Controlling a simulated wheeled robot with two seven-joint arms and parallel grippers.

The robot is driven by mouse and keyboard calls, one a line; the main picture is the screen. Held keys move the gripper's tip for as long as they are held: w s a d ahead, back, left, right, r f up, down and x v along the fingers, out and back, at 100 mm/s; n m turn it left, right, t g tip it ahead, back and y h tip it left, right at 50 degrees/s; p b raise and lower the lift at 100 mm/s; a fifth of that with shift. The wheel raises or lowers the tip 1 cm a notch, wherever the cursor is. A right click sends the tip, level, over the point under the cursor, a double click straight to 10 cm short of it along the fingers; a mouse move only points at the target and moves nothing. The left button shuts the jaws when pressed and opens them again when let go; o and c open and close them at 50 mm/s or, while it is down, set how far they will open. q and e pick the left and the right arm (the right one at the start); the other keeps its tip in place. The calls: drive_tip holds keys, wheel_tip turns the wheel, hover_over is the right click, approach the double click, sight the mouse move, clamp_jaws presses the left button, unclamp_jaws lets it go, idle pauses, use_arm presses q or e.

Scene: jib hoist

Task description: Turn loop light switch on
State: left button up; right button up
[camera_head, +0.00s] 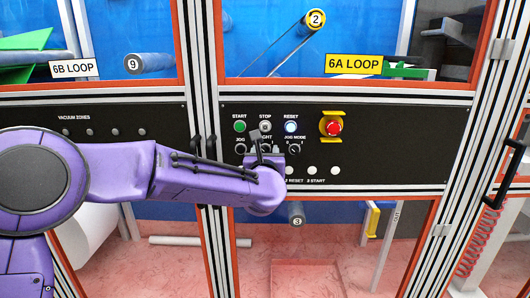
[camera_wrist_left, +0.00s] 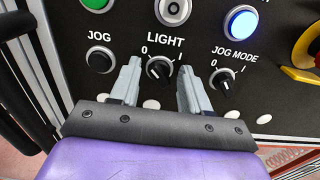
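The loop light switch (camera_wrist_left: 159,69) is a small black rotary knob under the label LIGHT, with marks 0 and I. In the left wrist view its pointer leans to the upper left, toward 0. My left gripper (camera_wrist_left: 160,80) is open, with one grey finger on each side of the knob; I cannot tell whether either finger touches it. In the head view my left gripper (camera_head: 268,150) is in front of the panel and hides most of the switch and its label. My right gripper is in neither view.
The black control panel (camera_head: 400,140) also carries the JOG button (camera_wrist_left: 100,60), the JOG MODE knob (camera_wrist_left: 221,79), a lit RESET button (camera_head: 291,127), a green START button (camera_head: 240,126) and a red emergency stop (camera_head: 333,127). A door handle (camera_head: 507,170) stands at the right.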

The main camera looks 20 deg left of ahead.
use_arm(q)
drive_tip(key=c, duration=0.7)
drive_tip(key=shift+m, duration=0.3)
drive_tip(key=m+b, duration=0.1)
drive_tip(key=m, duration=0.1)
drive_tip(key=shift+m, duration=0.3)
drive_tip(key=m, duration=0.3)
drive_tip(key=shift+d+m, duration=0.1)
drive_tip(key=shift+m, duration=0.2)
drive_tip(key=m, duration=0.2)
drive_tip(key=shift+m, duration=0.4)
drive_tip(key=m, duration=0.2)
drive_tip(key=shift+m+p, duration=0.3)
drive_tip(key=shift+m, duration=0.1)
drive_tip(key=m+p, duration=0.1)
drive_tip(key=m, duration=0.4)
drive_tip(key=shift+f+p, duration=0.1)
drive_tip(key=shift+p, duration=0.3)
drive_tip(key=shift+m, duration=0.4)
